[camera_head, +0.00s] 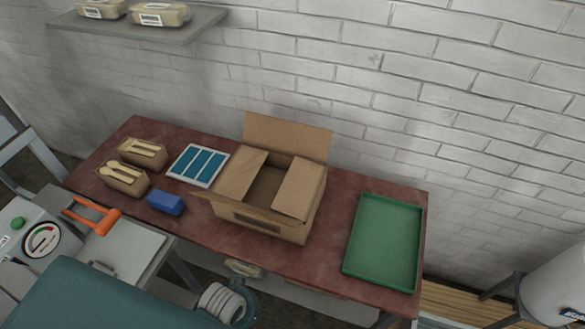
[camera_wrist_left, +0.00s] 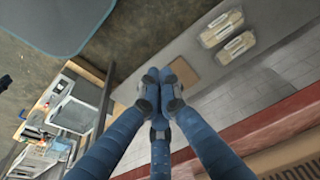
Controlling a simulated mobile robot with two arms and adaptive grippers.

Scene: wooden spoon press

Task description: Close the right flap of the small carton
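The small brown carton (camera_head: 262,226) stands open on the dark red table in the head view. Its right flap (camera_head: 301,188) leans over the right part of the opening. The left flap (camera_head: 241,175) covers the left part, and a dark gap shows between them. The back flap (camera_head: 288,137) stands up against the wall side. The front flap sticks outward toward me. My left gripper (camera_wrist_left: 160,88) shows in the left wrist view with its blue fingertips together and nothing seen between them. Neither gripper can be made out in the head view.
A green tray (camera_head: 384,241) lies right of the carton. To its left are a blue block (camera_head: 166,203), a blue-and-white panel (camera_head: 198,165) and boxes of wooden spoons (camera_head: 124,180). A wall shelf (camera_head: 137,27) with packs hangs above left. Bare table lies between carton and tray.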

